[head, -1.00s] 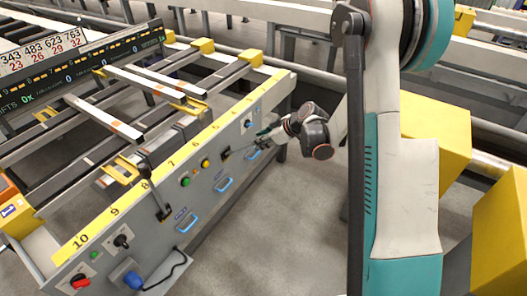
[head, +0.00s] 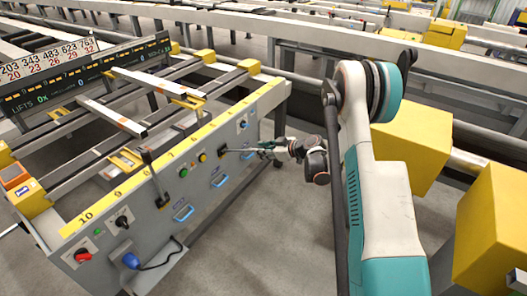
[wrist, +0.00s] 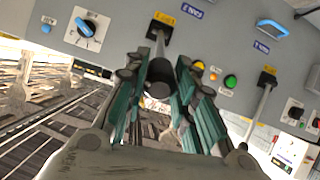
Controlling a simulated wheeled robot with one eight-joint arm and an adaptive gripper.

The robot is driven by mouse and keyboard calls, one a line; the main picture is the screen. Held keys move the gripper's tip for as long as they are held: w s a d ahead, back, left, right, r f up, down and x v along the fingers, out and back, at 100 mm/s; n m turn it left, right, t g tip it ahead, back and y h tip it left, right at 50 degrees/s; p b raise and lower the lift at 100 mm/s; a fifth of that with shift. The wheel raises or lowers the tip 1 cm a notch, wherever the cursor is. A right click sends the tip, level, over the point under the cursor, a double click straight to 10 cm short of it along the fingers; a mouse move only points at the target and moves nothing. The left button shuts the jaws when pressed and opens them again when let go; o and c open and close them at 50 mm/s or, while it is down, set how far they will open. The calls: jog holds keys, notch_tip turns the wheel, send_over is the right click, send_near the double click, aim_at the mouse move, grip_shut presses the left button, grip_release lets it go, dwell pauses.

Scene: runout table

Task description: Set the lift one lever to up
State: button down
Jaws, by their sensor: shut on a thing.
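A lever with a thin rod (head: 236,150) and a dark round knob (wrist: 159,80) sticks out from a slot plate (wrist: 158,34) on the grey control panel. My gripper (head: 264,151) is at the rod's outer end, in front of the panel. In the wrist view the teal fingers of my gripper (wrist: 160,92) stand on both sides of the knob and are shut on it. The rod juts out roughly level in the head view. The yellow label by its slot is too blurred to read surely. A second, similar lever (head: 155,178) stands upright further left.
Green (head: 184,172) and yellow (head: 202,157) buttons and blue handles (head: 183,212) lie along the panel. A red knob (head: 83,256) and a blue plug (head: 131,260) are at its near end. Yellow blocks (head: 412,140) stand behind my arm. Floor before the panel is clear.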

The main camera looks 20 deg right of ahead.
jog(key=c, duration=1.3)
grip_release()
jog(key=v, duration=1.2)
jog(key=shift+d, duration=0.1)
